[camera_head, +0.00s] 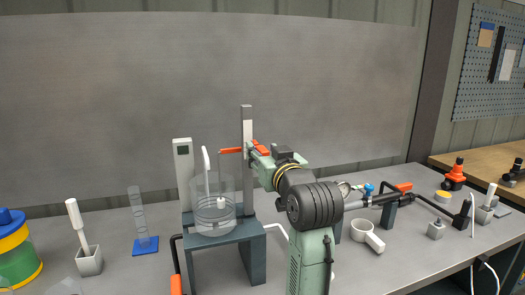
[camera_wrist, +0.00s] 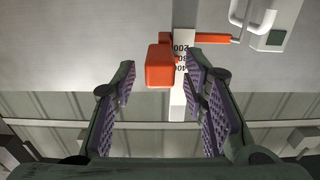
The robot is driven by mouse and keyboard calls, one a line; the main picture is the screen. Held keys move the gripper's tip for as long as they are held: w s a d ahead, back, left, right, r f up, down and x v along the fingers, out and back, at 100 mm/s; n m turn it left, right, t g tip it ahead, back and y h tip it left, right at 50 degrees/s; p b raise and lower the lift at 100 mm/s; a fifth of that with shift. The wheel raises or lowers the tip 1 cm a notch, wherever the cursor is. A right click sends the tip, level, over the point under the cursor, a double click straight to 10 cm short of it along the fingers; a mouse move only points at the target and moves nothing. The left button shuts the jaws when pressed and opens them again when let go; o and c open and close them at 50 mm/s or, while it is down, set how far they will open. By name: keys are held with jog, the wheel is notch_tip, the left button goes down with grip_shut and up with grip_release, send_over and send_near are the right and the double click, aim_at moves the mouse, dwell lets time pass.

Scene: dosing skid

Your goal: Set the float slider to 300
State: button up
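The float slider is an orange block (camera_wrist: 160,66) on a white scale post (camera_wrist: 178,105) in the wrist view. An orange arm reaches out from it to the right there. Scale numbers beside the block appear inverted; one seems to read 200, the others are hard to read. In the head view the slider (camera_head: 262,147) sits high on the upright post (camera_head: 247,115), partly behind my gripper (camera_head: 256,154). My gripper (camera_wrist: 160,76) is open, its two padded fingers apart on either side of the block with visible gaps. Contact is not visible.
A clear cylinder (camera_head: 230,205) stands on a dark stand (camera_head: 200,255) below the slider. A grey-white controller post (camera_head: 183,165) is left of it. A white cup (camera_head: 362,232) and a pipe with an orange-handled valve (camera_head: 404,187) are to the right.

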jog(key=v, duration=1)
jog(key=shift+s, duration=0.25)
jog(key=shift+d, duration=0.1)
